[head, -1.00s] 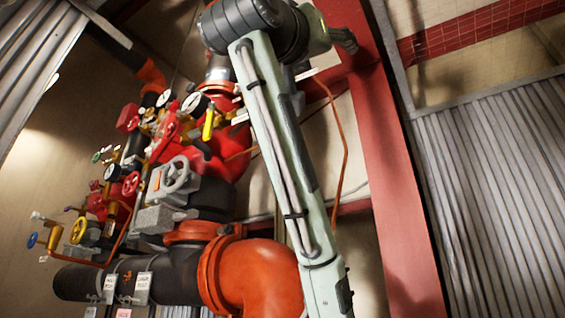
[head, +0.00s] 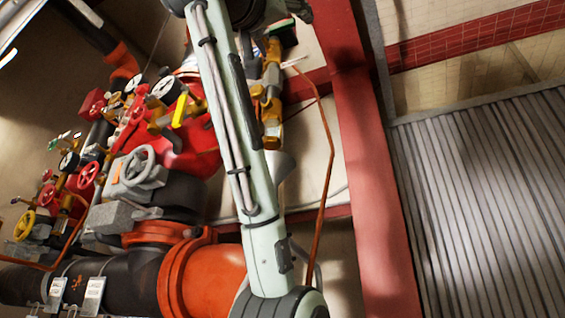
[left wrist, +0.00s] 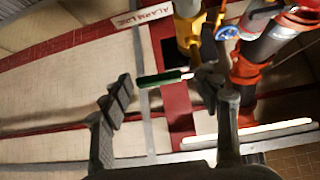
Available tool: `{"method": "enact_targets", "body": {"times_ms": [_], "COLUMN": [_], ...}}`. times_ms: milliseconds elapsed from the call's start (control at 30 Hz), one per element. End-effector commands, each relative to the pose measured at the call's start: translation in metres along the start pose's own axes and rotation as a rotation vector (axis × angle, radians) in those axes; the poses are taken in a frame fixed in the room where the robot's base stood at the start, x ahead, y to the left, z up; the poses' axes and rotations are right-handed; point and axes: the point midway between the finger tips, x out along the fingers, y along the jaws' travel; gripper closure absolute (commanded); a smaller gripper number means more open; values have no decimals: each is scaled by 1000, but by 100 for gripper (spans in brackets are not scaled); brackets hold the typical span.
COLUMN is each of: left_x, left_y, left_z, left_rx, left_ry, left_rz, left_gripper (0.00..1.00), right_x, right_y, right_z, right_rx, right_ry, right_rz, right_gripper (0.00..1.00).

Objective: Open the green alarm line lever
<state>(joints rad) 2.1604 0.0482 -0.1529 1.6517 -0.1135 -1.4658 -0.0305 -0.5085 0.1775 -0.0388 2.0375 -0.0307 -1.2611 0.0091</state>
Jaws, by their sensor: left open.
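The green lever (left wrist: 163,78) shows in the left wrist view as a green bar, its right end near a yellow pipe fitting (left wrist: 190,30). An "ALARM LINE" sign (left wrist: 142,15) is above it. My left gripper (left wrist: 165,88) is open. Its two fingers stand to the left and right of the lever, and I cannot tell whether the right one touches it. In the head view the green lever (head: 287,34) is partly hidden beside my arm, above yellow fittings (head: 271,90). My left gripper (head: 300,10) is at the top edge there, partly cut off. My right gripper is not in view.
Red valve bodies with gauges and handwheels (head: 140,165) crowd the left side. A large orange pipe elbow (head: 205,275) is below. A red post (head: 370,180) stands right of my arm, with a corrugated panel (head: 490,200) beyond. A thin orange pipe (head: 325,170) runs beside my arm.

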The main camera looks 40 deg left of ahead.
Motion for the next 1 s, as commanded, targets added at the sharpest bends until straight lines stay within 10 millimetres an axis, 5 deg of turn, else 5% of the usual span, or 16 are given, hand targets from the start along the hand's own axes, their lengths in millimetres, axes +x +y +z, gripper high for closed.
{"method": "enact_targets", "body": {"times_ms": [367,767,1000], "left_x": [7,7,6], "left_y": [0,0,-1], "left_z": [1,0,1], "left_rx": [0,0,14], "left_ry": [0,0,0], "left_rz": [0,-1,11], "left_gripper": [40,90,91], "right_x": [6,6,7], "right_y": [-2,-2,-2], "right_z": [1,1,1], "right_rx": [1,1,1], "right_ry": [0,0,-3], "right_rz": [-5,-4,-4], "right_gripper": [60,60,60]}}
